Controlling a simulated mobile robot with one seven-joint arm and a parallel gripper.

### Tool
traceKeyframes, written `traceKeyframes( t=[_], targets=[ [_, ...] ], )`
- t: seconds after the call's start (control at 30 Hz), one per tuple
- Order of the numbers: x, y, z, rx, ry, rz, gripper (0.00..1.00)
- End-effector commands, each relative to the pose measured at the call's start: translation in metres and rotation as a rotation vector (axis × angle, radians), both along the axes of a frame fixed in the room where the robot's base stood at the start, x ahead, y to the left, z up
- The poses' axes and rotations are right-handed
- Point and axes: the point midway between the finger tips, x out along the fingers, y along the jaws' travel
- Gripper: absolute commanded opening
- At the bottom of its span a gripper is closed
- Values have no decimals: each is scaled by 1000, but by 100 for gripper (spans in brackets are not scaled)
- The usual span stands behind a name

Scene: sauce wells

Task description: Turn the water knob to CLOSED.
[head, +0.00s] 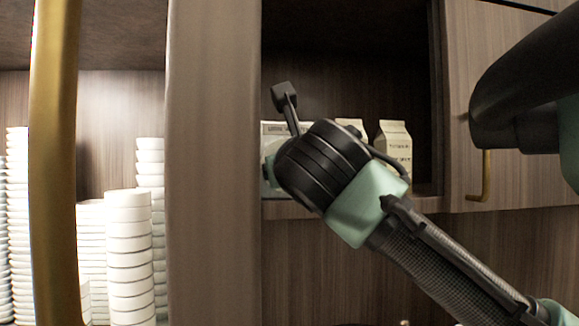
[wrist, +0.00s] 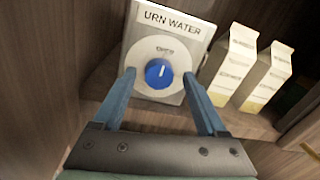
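The water knob (wrist: 158,73) is a round blue knob with a white pointer line that points roughly up in the wrist view. It sits on a white round dial, whose small lettering above the knob is too blurred to read. The dial is on a pale panel (wrist: 178,22) labelled "URN WATER". My gripper (wrist: 159,76) is open, with one blue finger on each side of the knob. I cannot tell whether either finger touches it. In the head view the panel (head: 271,129) is mostly hidden behind my wrist, and the knob and fingers are hidden.
Cartons (wrist: 235,65) stand right of the panel in the cabinet, and also show in the head view (head: 395,140). A wooden upright (head: 213,160) borders the opening on the left. Stacks of white dishes (head: 130,255) and a gold handle (head: 55,150) are farther left.

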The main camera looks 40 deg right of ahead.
Motion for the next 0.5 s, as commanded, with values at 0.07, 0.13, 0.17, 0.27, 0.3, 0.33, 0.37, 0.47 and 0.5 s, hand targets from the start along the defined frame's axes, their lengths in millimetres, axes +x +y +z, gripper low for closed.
traceKeyframes(
  t=[0.07, 0.13, 0.17, 0.27, 0.3, 0.33, 0.37, 0.47, 0.5],
  targets=[
    [0, 0, 0, 0, 0, 0, 59],
    [0, 0, 0, 0, 0, 0, 47],
    [0, 0, 0, 0, 0, 0, 41],
    [0, 0, 0, 1, 1, 0, 23],
    [0, 0, 0, 1, 1, 0, 16],
    [0, 0, 0, 1, 1, 0, 11],
    [0, 0, 0, 1, 1, 0, 5],
    [0, 0, -1, 1, 1, 0, 0],
    [0, 0, -1, 1, 1, 0, 0]
  ],
)
